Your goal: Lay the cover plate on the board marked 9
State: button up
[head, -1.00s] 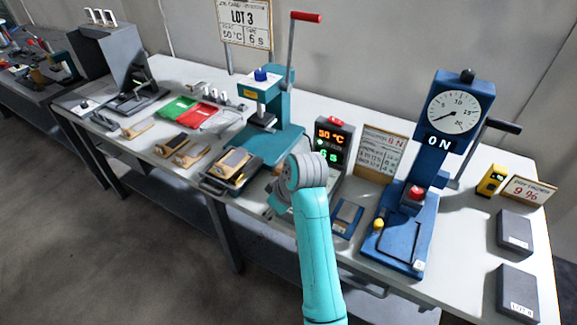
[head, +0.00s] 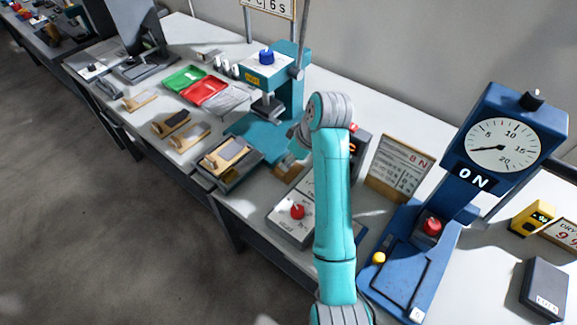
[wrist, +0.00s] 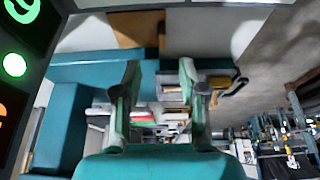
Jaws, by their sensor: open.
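Several tan boards lie on the bench left of centre: a board with a dark top (head: 172,122), a lighter board (head: 192,136) beside it, and a small one (head: 141,100) farther left. Another tan piece (head: 222,151) lies on a dark tray (head: 240,174). I cannot read a 9 on any of them, nor tell which piece is the cover plate. My gripper (wrist: 161,95) is open in the wrist view, with nothing visibly held between its fingers. In the head view my arm hides most of it, near the teal press (head: 270,135).
The blue press (head: 440,215) with a dial stands at the right. Green (head: 184,79) and red (head: 204,91) trays lie behind the boards. A grey box with a red knob (head: 297,212) sits at the front edge. The display unit (wrist: 15,65) is close at left in the wrist view.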

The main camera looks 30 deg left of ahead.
aim_at(279, 171)
jog(key=x, duration=0.4)
jog(key=shift+a+x, duration=0.25)
jog(key=shift+x, duration=2.3)
jog(key=shift+s+r, duration=0.15)
jog(key=shift+c, duration=0.3)
grip_shut()
